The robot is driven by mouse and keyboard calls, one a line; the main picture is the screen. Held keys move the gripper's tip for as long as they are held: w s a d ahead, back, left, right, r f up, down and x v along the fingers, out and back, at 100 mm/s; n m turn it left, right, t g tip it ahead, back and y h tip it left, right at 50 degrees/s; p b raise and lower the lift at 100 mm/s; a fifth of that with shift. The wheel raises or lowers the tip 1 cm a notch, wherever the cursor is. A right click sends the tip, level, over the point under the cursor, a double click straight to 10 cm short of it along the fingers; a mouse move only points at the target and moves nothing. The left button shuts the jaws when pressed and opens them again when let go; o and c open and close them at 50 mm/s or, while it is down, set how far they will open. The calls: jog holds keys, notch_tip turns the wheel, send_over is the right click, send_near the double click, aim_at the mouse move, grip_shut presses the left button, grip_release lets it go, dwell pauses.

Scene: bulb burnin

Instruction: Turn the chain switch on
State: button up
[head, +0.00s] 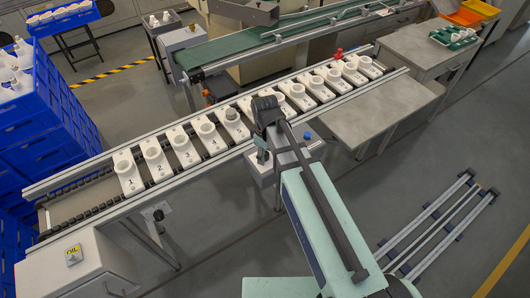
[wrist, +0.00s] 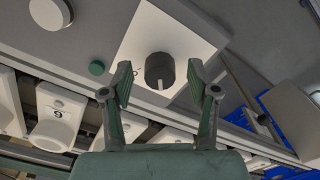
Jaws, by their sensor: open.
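A white box (head: 259,174) stands at the near side of the conveyor, below my gripper. In the wrist view its pale plate (wrist: 190,38) carries a dark grey round knob (wrist: 160,66) with a white pointer mark, which looks like the chain switch. My gripper (wrist: 159,84) is open, with one finger on each side of the knob. Gaps show between both fingers and the knob; I cannot tell how deep the fingertips reach. In the head view my arm and gripper (head: 263,150) partly hide the knob and box.
A row of numbered white holders (head: 155,158) runs along the chain conveyor (head: 75,205). A green button (wrist: 97,68) lies left of the knob in the wrist view. A grey table (head: 372,105) is to the right, blue crates (head: 35,120) at left. The front floor is partly clear.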

grip_shut()
jog(key=shift+m, duration=0.4)
jog(key=m, duration=1.3)
jog(key=shift+p, duration=0.3)
dwell(0.4)
